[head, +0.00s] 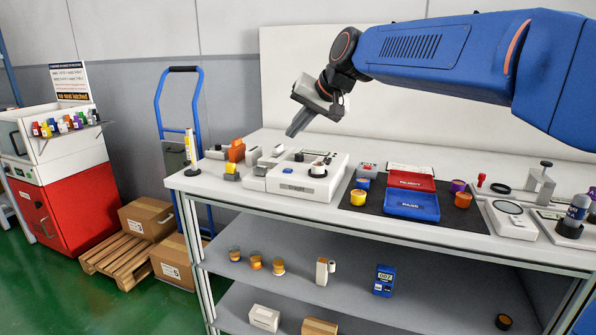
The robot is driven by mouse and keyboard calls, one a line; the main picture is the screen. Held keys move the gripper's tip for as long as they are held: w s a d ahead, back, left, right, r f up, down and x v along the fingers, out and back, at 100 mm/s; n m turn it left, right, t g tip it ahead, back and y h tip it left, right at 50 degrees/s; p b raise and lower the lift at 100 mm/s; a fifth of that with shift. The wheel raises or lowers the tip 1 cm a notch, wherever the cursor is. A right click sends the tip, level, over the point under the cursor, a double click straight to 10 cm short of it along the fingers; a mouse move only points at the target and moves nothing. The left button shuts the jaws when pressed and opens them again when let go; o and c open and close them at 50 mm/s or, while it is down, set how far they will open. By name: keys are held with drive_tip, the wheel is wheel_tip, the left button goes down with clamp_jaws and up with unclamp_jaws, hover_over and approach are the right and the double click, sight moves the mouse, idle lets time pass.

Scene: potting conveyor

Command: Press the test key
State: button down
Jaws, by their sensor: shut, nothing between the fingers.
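My gripper (292,133) is shut and empty. It points down and to the left, in the air above the left part of the workbench (455,238). A white bench device (286,187) with a dark label on its front stands below it, apart from the fingers.
A dark mat (348,205) holds a red tray (411,178), a blue tray (411,206) and several small pots. A white scale-like device (511,219) and a small press (540,183) stand to the right. A black-based upright tool (191,155) stands at the left edge.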

sight(291, 171)
drive_tip(key=shift+w+a+r, duration=0.4)
drive_tip(key=shift+w+a, duration=0.2)
drive_tip(key=shift+w, duration=0.1)
drive_tip(key=shift+f, duration=0.15)
drive_tip(key=shift+f, duration=4.25)
drive_tip(key=shift+f, duration=0.15)
drive_tip(key=shift+f, duration=0.3)
drive_tip(key=shift+f, duration=0.35)
drive_tip(key=shift+r, duration=0.8)
